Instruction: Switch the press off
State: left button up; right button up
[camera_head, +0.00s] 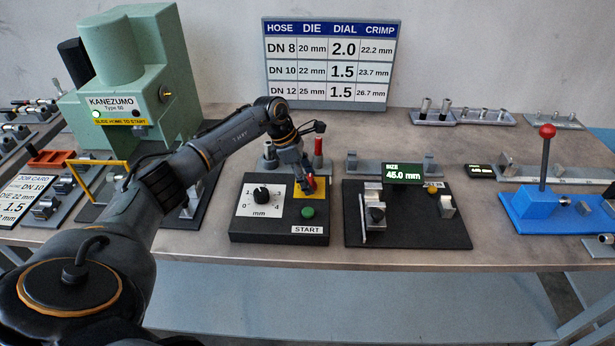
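The green press (130,85), marked KANEZUMO, stands at the left back of the bench, with a small green light (95,115) glowing on its front. The black control box (250,232) sits at the middle front. It carries a dial (261,194), a green START button (308,212) and a yellow plate (318,193) with a red part (309,184) on it. My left gripper (306,178) points down at the yellow plate and partly hides the red part. Its fingers are too small and overlapped to tell whether they touch it. My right gripper is out of view.
A gauge (403,173) reading 45.0 mm stands right of the box. A blue press with a red-knobbed lever (546,160) is farther right. A job card (25,198) lies at left. A settings chart (331,62) is at the back wall.

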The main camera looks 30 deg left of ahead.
pick_arm(q)
jog(key=c, duration=0.6)
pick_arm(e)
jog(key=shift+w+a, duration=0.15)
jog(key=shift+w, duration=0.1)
